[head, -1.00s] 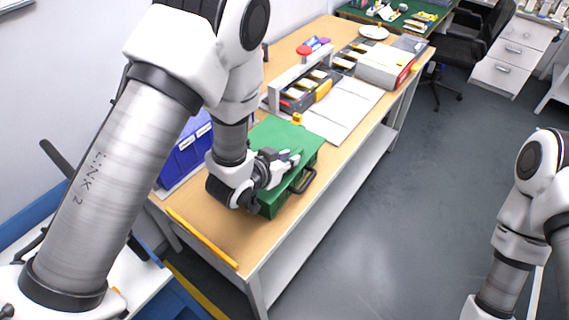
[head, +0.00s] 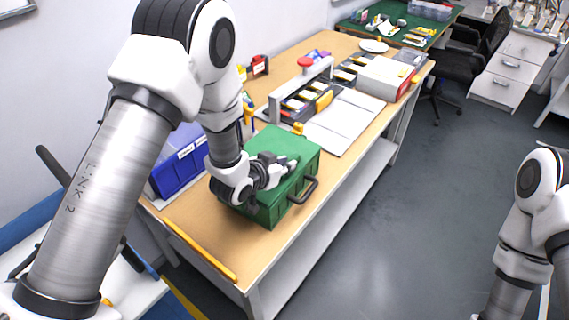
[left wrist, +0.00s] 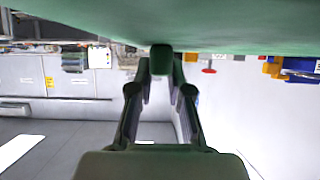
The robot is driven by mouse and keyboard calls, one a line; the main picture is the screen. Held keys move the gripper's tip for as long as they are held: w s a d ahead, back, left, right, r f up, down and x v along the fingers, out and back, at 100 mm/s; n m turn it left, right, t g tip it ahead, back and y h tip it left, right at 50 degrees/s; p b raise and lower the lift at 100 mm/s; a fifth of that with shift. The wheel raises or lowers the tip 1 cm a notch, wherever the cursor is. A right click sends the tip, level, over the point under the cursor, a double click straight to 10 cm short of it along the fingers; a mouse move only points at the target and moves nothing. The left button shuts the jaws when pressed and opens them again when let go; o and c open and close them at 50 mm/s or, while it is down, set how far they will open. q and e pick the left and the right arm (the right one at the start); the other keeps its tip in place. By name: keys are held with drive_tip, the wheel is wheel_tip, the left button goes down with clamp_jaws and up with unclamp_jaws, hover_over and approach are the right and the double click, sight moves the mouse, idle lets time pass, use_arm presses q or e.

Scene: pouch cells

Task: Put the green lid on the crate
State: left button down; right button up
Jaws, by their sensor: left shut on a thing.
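The green lid (head: 290,143) lies over the top of the green crate (head: 290,203), lined up with its sides as far as I can see in the head view. The crate stands on the wooden bench, with a dark handle (head: 304,190) on its near right side. My left gripper (head: 287,165) is at the lid's top, shut on its small green knob. In the left wrist view, the lid's surface (left wrist: 230,30) spans the top and the knob (left wrist: 161,58) sits between the fingertips. The arm hides the lid's left part. My right gripper is out of view.
Blue bins (head: 178,165) stand left of the crate. A grey frame with a red knob (head: 305,62), a white sheet (head: 345,124) and a white box (head: 384,78) lie farther back. A yellow strip (head: 200,250) marks the bench's near edge.

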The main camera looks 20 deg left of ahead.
use_arm(q)
drive_tip(key=c, duration=1.1)
unclamp_jaws()
drive_tip(key=shift+r, duration=0.15)
drive_tip(key=shift+r+p, duration=0.45)
drive_tip(key=shift+p, duration=0.1)
drive_tip(key=b+v, duration=0.2)
drive_tip(key=v, duration=0.9)
drive_tip(key=shift+s+f+b, duration=0.15)
drive_tip(key=shift+b, duration=0.15)
drive_tip(key=shift+s+a, duration=0.15)
drive_tip(key=shift+s, duration=0.15)
drive_tip(key=shift+o, duration=0.4)
